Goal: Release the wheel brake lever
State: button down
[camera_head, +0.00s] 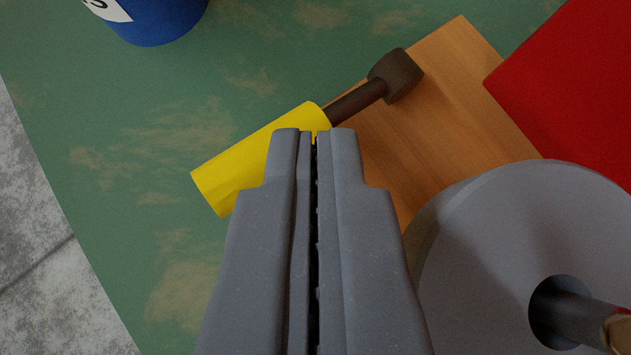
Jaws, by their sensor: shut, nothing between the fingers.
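The brake lever (357,102) has a dark rod with a dark round knob-like end (395,75) and a yellow sleeve (232,165). It lies diagonally in the picture, with the yellow part to the lower left. My gripper (315,135) is shut and empty. Its fingertips overlap the yellow sleeve near the end where the dark rod enters it; whether they touch cannot be told. A grey wheel (480,235) with a central hole and a shaft (575,315) is at the lower right. Part of the sleeve is hidden behind the fingers.
A wooden board (455,95) lies under the lever's dark end and the wheel. A red block (580,85) is at the upper right and a blue cylinder (160,20) at the top left. The green worn bench top (110,110) is clear at left, with its edge beside the grey floor (35,240).

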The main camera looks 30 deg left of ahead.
jog(key=shift+w+d, duration=0.1)
jog(key=shift+w, duration=0.05)
jog(key=shift+w+d+r, duration=0.2)
jog(key=shift+w+d, duration=0.15)
jog(key=shift+w, duration=0.15)
jog(key=shift+d, duration=0.15)
jog(key=shift+s+d+r, duration=0.15)
jog(key=shift+d+r, duration=0.05)
jog(key=shift+s+d+r+b, duration=0.3)
jog(key=shift+s+d+r, duration=0.15)
jog(key=shift+d, duration=0.2)
jog(key=shift+s+d+r+b, duration=0.3)
jog(key=shift+d+r, duration=0.15)
jog(key=shift+d, duration=0.15)
jog(key=s+d+r+p, duration=0.1)
jog(key=s+r, duration=0.3)
jog(key=s, duration=0.4)
jog(key=shift+s, duration=0.4)
